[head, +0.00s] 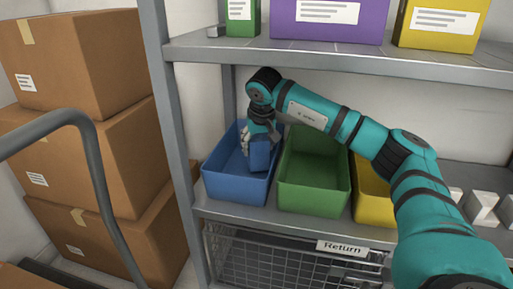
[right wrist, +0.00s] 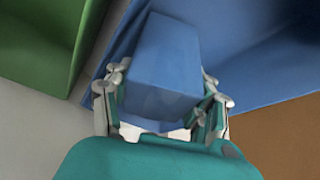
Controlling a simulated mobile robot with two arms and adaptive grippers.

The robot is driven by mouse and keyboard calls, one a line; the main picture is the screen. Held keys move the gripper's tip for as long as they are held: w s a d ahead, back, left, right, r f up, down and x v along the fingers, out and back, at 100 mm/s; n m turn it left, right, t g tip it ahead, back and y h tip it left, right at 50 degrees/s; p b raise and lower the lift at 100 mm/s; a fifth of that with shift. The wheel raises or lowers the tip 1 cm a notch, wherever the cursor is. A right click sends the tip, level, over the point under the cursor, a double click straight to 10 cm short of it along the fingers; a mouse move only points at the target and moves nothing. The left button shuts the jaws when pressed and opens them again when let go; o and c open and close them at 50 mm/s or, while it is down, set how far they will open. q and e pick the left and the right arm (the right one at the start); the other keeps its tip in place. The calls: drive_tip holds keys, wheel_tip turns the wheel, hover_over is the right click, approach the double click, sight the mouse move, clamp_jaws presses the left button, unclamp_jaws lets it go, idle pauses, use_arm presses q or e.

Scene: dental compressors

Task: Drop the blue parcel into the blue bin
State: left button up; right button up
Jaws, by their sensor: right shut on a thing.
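The blue bin (head: 227,187) stands on the middle shelf at its left end, left of the green bin. My right gripper (head: 250,143) reaches down over the blue bin and is shut on the blue parcel (head: 260,155). The parcel hangs at the bin's right side, partly within its opening; I cannot tell whether it touches the wall. In the right wrist view, the parcel (right wrist: 162,65) sits between both fingers of the gripper (right wrist: 160,100), with the blue bin (right wrist: 240,45) behind it. My left gripper is not in view.
The green bin (head: 313,197) and a yellow bin (head: 367,205) stand to the right. The upper shelf (head: 340,58) is close above my arm. A shelf post (head: 170,130), stacked cardboard boxes (head: 85,150) and a grey cart handle (head: 75,120) are at left. A wire basket (head: 290,262) is below.

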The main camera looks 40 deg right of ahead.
idle(0.3)
drive_tip(key=shift+d+f, duration=0.1)
drive_tip(key=shift+f, duration=0.5)
drive_tip(key=o, duration=1)
